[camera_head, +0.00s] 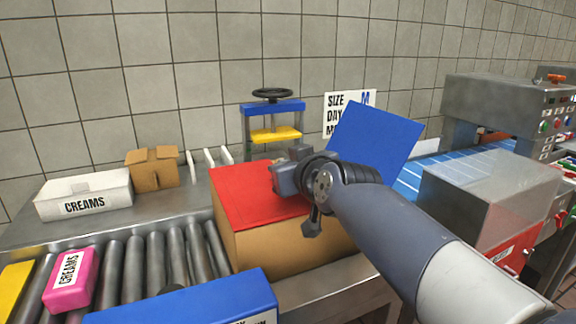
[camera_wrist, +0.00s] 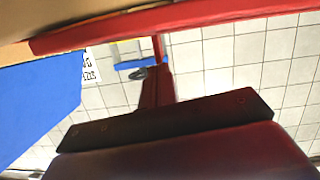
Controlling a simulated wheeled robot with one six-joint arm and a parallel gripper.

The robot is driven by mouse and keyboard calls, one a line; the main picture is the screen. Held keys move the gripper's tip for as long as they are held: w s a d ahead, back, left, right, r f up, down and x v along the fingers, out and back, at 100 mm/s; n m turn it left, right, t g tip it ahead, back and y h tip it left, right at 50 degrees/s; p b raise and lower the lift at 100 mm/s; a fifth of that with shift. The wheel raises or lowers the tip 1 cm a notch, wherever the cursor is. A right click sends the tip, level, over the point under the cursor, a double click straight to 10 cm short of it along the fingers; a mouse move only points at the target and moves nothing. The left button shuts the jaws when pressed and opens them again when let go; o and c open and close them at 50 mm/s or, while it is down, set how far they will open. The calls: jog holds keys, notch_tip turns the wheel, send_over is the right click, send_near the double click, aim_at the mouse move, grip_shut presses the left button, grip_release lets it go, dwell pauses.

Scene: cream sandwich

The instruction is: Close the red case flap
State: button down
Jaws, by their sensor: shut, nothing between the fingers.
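The case (camera_head: 290,246) is a brown cardboard box on the metal counter beside the rollers. Its red flap (camera_head: 245,188) lies roughly flat across the left part of the top; I cannot tell if it is fully down. A blue flap (camera_head: 374,142) stands up, tilted, at the right side. My gripper (camera_head: 284,179) is shut and empty over the right part of the red flap, in front of the blue flap. Contact with the red flap is unclear. In the wrist view a red edge (camera_wrist: 200,18) crosses the top, and the blue flap (camera_wrist: 35,100) is at left.
A white CREAMS box (camera_head: 84,196) and a small open carton (camera_head: 152,170) stand at back left. A pink box (camera_head: 71,280) and a blue box (camera_head: 200,302) are on the rollers (camera_head: 135,265). A press (camera_head: 274,116) stands behind; a machine (camera_head: 490,195) is at right.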

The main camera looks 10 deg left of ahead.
notch_tip(320, 180, up, 4)
jog(key=p, duration=0.3)
jog(key=shift+r, duration=0.1)
jog(key=v, duration=1)
jog(key=shift+f+b, duration=0.3)
jog(key=shift+w, duration=0.15)
jog(key=x, duration=0.9)
jog(key=shift+a, duration=0.1)
jog(key=shift+w+a+f+b, duration=0.1)
jog(key=shift+w+f+b, duration=0.05)
jog(key=shift+f+b, duration=0.4)
jog(key=shift+w+a+f+b, duration=0.15)
jog(key=shift+f+b, duration=0.15)
jog(key=shift+f, duration=0.3)
jog(key=shift+f+b, duration=0.65)
jog(key=shift+f, duration=0.25)
jog(key=shift+d+r, duration=0.1)
